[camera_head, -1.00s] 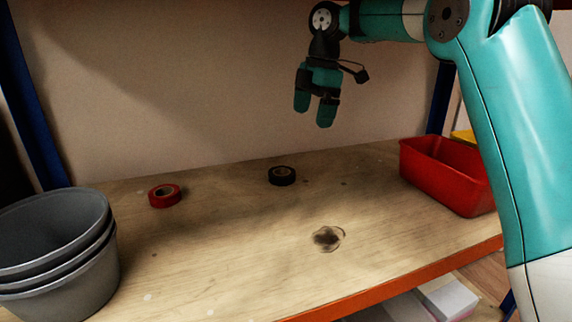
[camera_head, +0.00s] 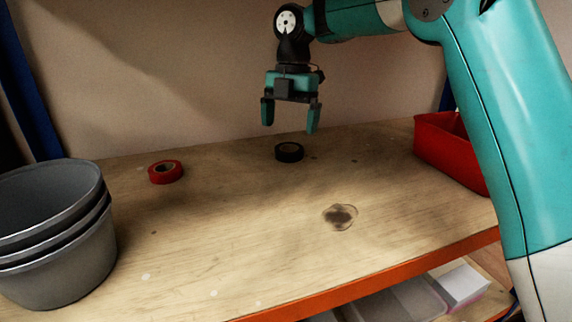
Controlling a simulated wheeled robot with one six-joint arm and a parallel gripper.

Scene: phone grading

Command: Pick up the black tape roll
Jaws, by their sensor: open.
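The black tape roll (camera_head: 289,152) lies flat on the wooden shelf top (camera_head: 230,230), towards the back and near the middle. My gripper (camera_head: 290,123) points down with its two teal fingers apart and nothing between them. In the picture it is just above the black tape roll, and the fingertips appear apart from it. How far it is in depth from the roll is hard to tell.
A red tape roll (camera_head: 166,172) lies to the left on the same wood. Stacked grey buckets (camera_head: 55,265) stand at the front left. A red bin (camera_head: 448,155) stands at the right, partly behind my arm.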

